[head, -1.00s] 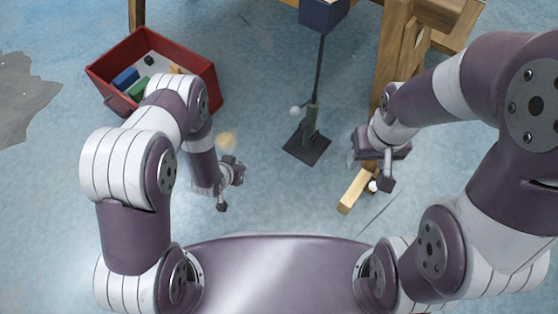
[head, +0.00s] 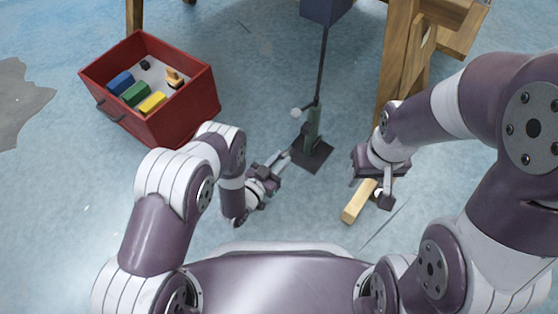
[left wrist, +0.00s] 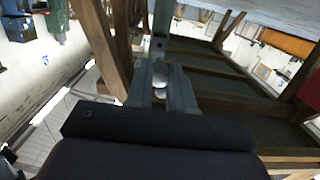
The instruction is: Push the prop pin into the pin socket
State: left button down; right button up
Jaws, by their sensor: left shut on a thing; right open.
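My left gripper (head: 274,168) is beside the stand's base, left of its green post (head: 312,125). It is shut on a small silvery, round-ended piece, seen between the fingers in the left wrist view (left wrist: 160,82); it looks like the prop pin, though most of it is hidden. The post stands on a dark plate (head: 318,157) and carries a pale ball knob (head: 295,112) on its left side. I cannot make out the socket opening. My right gripper (head: 384,190) is open, above and beside a light wooden bar (head: 357,203) on the floor.
A red box (head: 185,115) with several coloured blocks stands at the left. A thin dark rod (head: 322,65) rises from the post to a blue block (head: 325,10). A wooden frame leg (head: 397,60) stands behind my right gripper. Floor between the box and stand is clear.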

aim_at(290, 148)
pick_arm(q)
jog(key=shift+t, duration=0.3)
jog(key=x, duration=0.1)
jog(key=b+x, duration=0.1)
jog(key=x, duration=0.1)
jog(key=b+x, duration=0.1)
jog(key=shift+w+d+f, duration=0.1)
jog(key=shift+w+f, duration=0.05)
jog(key=shift+f, duration=0.15)
jog(key=shift+w+d+r, duration=0.1)
jog(key=shift+w+d, duration=0.25)
jog(key=shift+w, duration=0.1)
dwell(1.2)
jog(key=shift+b+x, duration=1.1)
jog(key=shift+x, duration=0.9)
